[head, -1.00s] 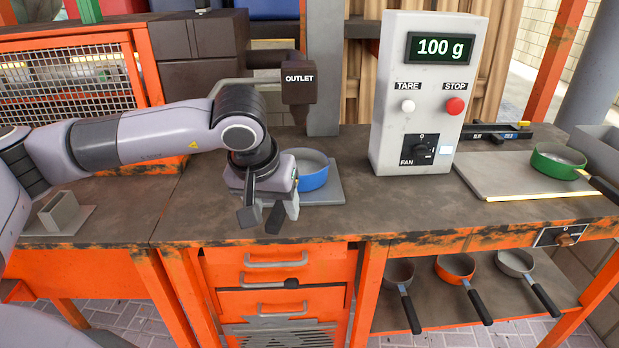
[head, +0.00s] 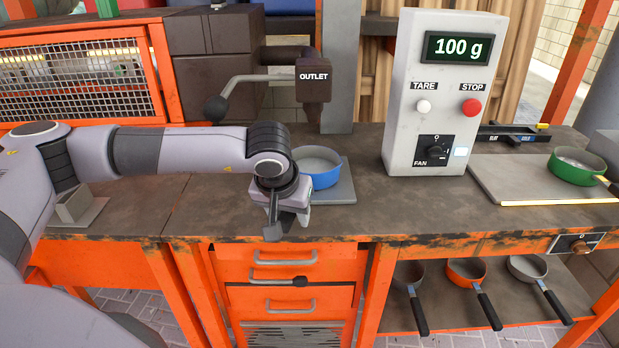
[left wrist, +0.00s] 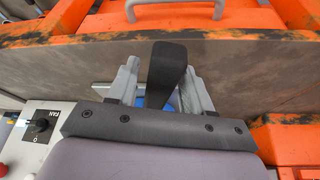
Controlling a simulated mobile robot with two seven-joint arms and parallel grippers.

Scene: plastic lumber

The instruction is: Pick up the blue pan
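The blue pan (head: 321,171) sits on a grey plate (head: 340,192) below the outlet, partly hidden by my left wrist. Its black handle (head: 272,230) points toward the bench's front edge. My left gripper (head: 284,213) is at the handle. In the left wrist view, the open left gripper (left wrist: 163,88) has one finger on each side of the black handle (left wrist: 168,68), with a visible gap on the left side. A sliver of the blue pan (left wrist: 171,104) shows below the handle there. My right gripper is not in view.
The outlet (head: 313,88) and its lever (head: 232,95) stand behind my arm. A scale box (head: 435,95) reading 100 g is to the right. A green pan (head: 577,168) lies on the far-right plate. An orange pan (head: 466,270) and grey pans are on the lower shelf.

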